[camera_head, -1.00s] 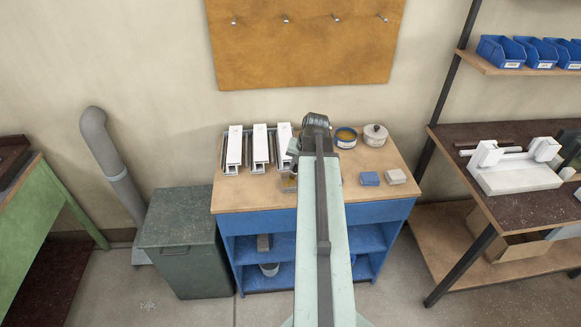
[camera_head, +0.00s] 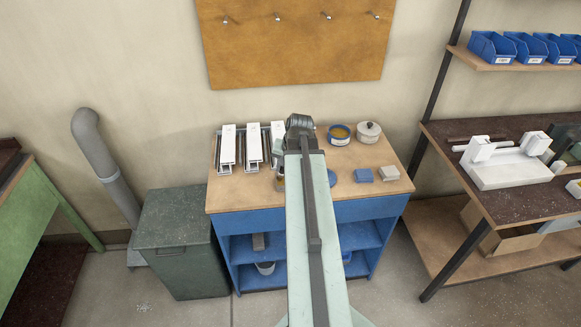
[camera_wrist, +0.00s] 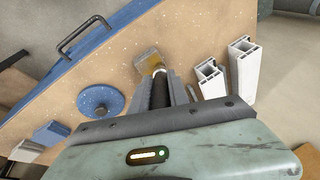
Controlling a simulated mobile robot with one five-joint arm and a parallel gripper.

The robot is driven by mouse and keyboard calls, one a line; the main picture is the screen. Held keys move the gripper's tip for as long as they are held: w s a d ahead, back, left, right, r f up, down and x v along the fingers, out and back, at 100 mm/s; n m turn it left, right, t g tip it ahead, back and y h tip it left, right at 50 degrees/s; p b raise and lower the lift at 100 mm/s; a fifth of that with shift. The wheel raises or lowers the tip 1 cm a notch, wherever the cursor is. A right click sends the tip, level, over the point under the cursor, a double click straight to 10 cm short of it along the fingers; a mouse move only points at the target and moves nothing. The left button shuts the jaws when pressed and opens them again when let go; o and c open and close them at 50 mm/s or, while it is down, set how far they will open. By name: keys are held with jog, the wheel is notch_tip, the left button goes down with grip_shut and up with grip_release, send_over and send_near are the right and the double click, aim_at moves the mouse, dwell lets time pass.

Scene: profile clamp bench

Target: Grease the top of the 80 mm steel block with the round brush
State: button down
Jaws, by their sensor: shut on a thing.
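My gripper (camera_wrist: 160,92) is shut on a dark round handle (camera_wrist: 158,94), seen in the wrist view pointing away from me. A pale, yellowish tip shows at its far end; I take it for the round brush. Right at this tip is a small grey-brown block (camera_wrist: 149,61) on the wooden bench top; whether they touch I cannot tell. In the head view my arm hides the gripper and most of this spot. I cannot read the block's size.
White profiles (camera_head: 228,146) stand in a row at the back left of the bench (camera_head: 232,198). An open tin with yellowish contents (camera_head: 340,135) and a lidded pot (camera_head: 368,132) stand back right. A blue disc (camera_wrist: 101,101), a blue block (camera_head: 363,175) and a pale block (camera_head: 390,173) lie right.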

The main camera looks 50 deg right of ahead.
jog(key=shift+w+a, duration=0.15)
jog(key=shift+a, duration=0.1)
jog(key=s+d, duration=0.2)
jog(key=s, duration=0.1)
jog(key=shift+s+d, duration=0.2)
jog(key=shift+s, duration=0.1)
dwell(0.3)
jog(key=shift+r, duration=0.15)
notch_tip(320, 180, up, 6)
jog(key=p, duration=0.6)
notch_tip(320, 180, up, 3)
jog(key=p, duration=0.3)
